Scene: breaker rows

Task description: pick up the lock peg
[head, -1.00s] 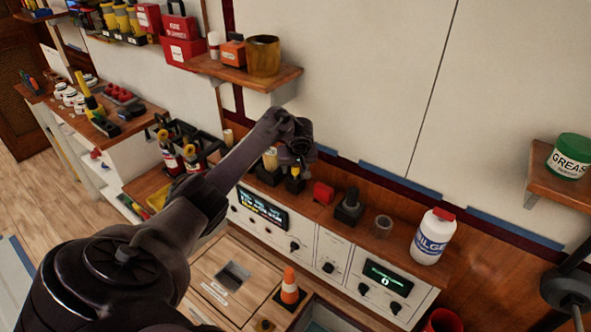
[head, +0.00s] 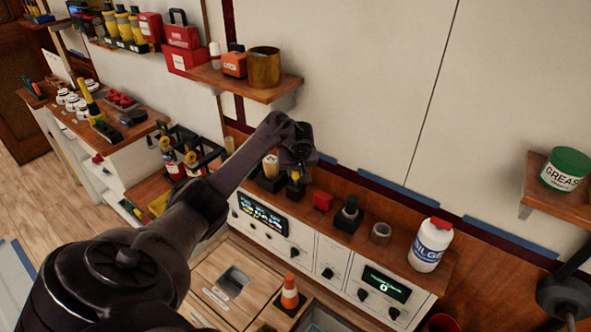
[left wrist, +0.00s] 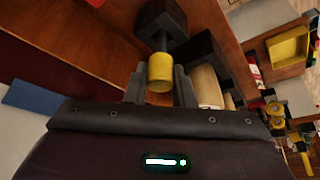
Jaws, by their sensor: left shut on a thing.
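My left gripper (head: 296,174) is over the back of the wooden counter, beside the dark holder blocks. In the left wrist view its two fingers (left wrist: 158,88) are closed on the sides of a yellow cylinder, which I take for the lock peg (left wrist: 160,72). A dark block (left wrist: 162,22) is right behind the yellow cylinder, with a dark neck between them. I cannot tell whether the peg is still seated in that block. In the head view the yellow piece (head: 294,179) shows only as a small patch under the gripper.
A second dark block holds a pale peg (left wrist: 207,85) close to the fingers. A shelf (head: 255,92) hangs above.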

